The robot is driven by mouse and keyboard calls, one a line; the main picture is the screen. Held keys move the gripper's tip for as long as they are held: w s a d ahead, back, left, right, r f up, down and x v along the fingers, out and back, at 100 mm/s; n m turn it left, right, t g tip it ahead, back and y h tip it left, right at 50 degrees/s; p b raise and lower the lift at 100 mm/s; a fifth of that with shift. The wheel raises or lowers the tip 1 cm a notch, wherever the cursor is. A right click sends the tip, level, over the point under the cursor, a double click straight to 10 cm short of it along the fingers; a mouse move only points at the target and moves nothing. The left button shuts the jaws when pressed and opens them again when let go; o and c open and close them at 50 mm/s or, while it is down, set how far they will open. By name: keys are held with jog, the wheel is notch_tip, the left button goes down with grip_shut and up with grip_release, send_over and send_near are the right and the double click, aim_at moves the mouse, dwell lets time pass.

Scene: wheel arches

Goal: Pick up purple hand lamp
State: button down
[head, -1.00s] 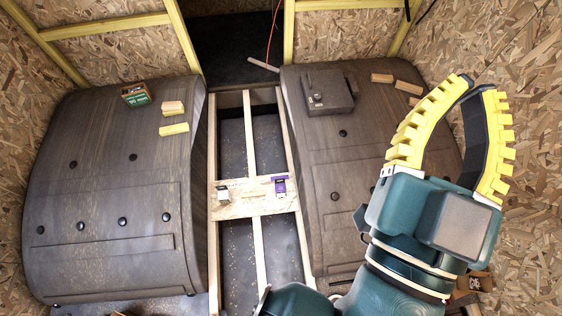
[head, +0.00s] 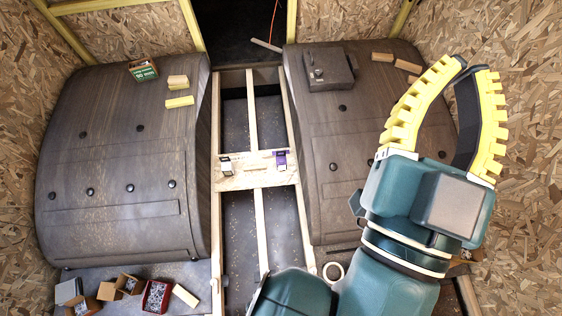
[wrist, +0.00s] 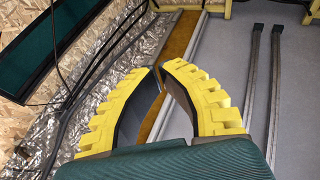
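A small purple object (head: 280,160) stands on a pale wooden crosspiece (head: 232,182) between the two wheel arches in the head view. It is too small there to tell surely that it is the hand lamp. My gripper (head: 468,70) is raised at the right of the head view, well apart from the purple object. Its yellow fingers curve together, and their tips meet or nearly meet in the wrist view (wrist: 159,68). Nothing is held between them. The wrist view does not show the purple object.
A small white and dark object (head: 226,165) stands left of the purple one. The left arch (head: 110,215) bears a green box (head: 143,70) and blocks. The right arch (head: 375,140) bears a dark case (head: 328,68). Several small boxes (head: 155,296) sit at the lower left.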

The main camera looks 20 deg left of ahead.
dwell(0.4)
jog(key=shift+c, duration=0.4)
grip_release()
